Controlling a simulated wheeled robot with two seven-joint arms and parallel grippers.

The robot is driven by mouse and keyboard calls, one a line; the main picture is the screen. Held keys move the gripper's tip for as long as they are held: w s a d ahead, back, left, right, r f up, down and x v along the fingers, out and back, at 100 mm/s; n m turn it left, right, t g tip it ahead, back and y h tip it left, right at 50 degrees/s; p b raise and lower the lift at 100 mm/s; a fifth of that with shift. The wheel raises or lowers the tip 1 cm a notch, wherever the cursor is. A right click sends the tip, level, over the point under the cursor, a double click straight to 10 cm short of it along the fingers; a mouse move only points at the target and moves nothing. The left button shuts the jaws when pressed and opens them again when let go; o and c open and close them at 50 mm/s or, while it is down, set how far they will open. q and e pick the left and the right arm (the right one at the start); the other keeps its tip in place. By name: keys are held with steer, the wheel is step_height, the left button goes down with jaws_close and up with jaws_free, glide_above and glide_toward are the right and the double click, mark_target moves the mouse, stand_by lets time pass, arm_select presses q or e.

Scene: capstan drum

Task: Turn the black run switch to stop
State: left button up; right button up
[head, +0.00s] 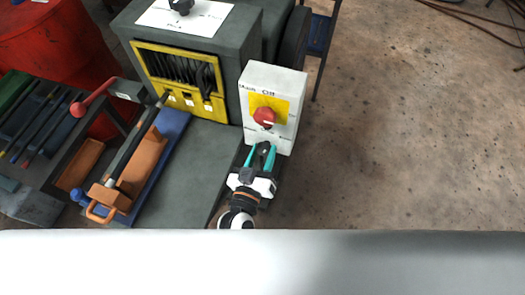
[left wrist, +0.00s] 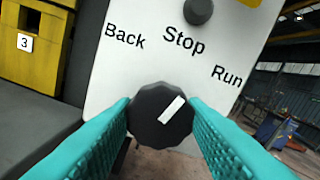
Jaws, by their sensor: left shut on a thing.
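The black run switch (left wrist: 160,115) is a round knob with a white pointer mark, on a light panel (left wrist: 110,75). In the left wrist view the labels Back, Stop and Run arch above it. The mark points up and right, between Stop and Run. My left gripper (head: 264,152) has teal fingers, one on each side of the knob, shut on it; they show at both sides in the left wrist view (left wrist: 160,122). In the head view the knob is mostly hidden by the fingers. My right gripper is not in view.
Above the switch on the white box (head: 285,85) is a red knob (head: 264,116) on a yellow plate. A dark round part (left wrist: 198,10) sits above Stop. A yellow-framed unit (head: 180,80) stands left, beside a lever with a red ball (head: 77,109). The floor at right is clear.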

arm_select(q)
steer(key=shift+n, duration=1.6)
steer(key=o, duration=1)
steer(key=b+v, duration=0.2)
steer(key=v, duration=1)
